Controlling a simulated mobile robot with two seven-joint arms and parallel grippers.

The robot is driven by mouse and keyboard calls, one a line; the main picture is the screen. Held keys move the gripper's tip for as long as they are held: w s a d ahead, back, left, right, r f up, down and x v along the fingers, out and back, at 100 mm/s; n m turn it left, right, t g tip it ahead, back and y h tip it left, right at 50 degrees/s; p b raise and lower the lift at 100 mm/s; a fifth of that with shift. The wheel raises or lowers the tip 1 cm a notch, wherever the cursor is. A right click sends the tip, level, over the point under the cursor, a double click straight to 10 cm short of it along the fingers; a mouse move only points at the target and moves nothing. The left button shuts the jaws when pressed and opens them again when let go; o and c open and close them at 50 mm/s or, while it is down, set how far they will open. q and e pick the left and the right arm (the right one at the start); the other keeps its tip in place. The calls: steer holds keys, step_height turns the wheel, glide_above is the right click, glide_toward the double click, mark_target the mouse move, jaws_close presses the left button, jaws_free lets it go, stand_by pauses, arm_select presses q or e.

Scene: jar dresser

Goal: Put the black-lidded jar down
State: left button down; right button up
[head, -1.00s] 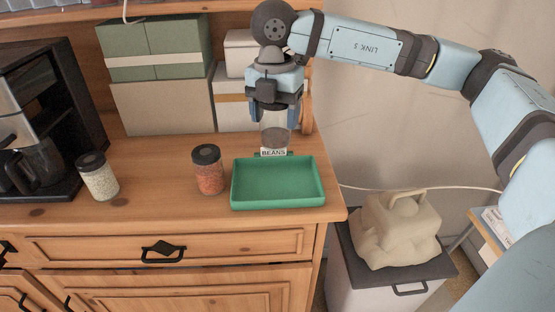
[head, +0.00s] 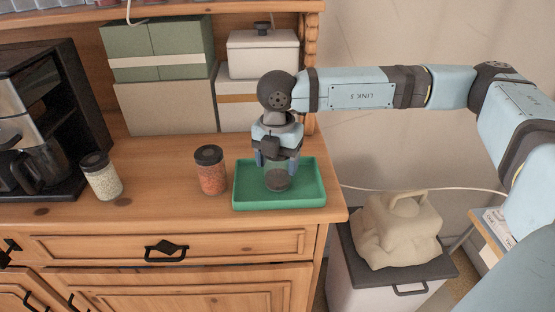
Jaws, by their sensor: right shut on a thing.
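My right gripper (head: 278,160) is shut on a clear jar (head: 278,181) with dark contents, held upright from above. The gripper hides the jar's top and lid. The jar is over the floor of the green tray (head: 310,204), inside its rim. I cannot tell whether its base touches the tray floor. A jar with orange contents and a black lid (head: 211,170) stands on the dresser just left of the tray. A jar with pale contents and a dark lid (head: 101,177) stands further left. My left gripper is not in view.
Green boxes (head: 160,48), a beige box (head: 168,107) and a lidded white box (head: 262,53) stand at the back. A coffee machine (head: 40,110) is at the left. The dresser's right edge is close to the tray. A bin with a beige bag (head: 395,230) stands beyond it.

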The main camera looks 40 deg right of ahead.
steer(key=shift+f, duration=0.1)
steer(key=o, duration=0.7)
steer(key=shift+f, duration=0.1)
steer(key=o, duration=0.5)
steer(key=shift+c, duration=0.2)
steer(key=shift+r, duration=0.45)
step_height(320, 180, up, 11)
steer(key=shift+a+f+b, duration=0.1)
steer(key=shift+f+b, duration=0.05)
steer(key=shift+b, duration=0.2)
steer(key=shift+r, duration=0.45)
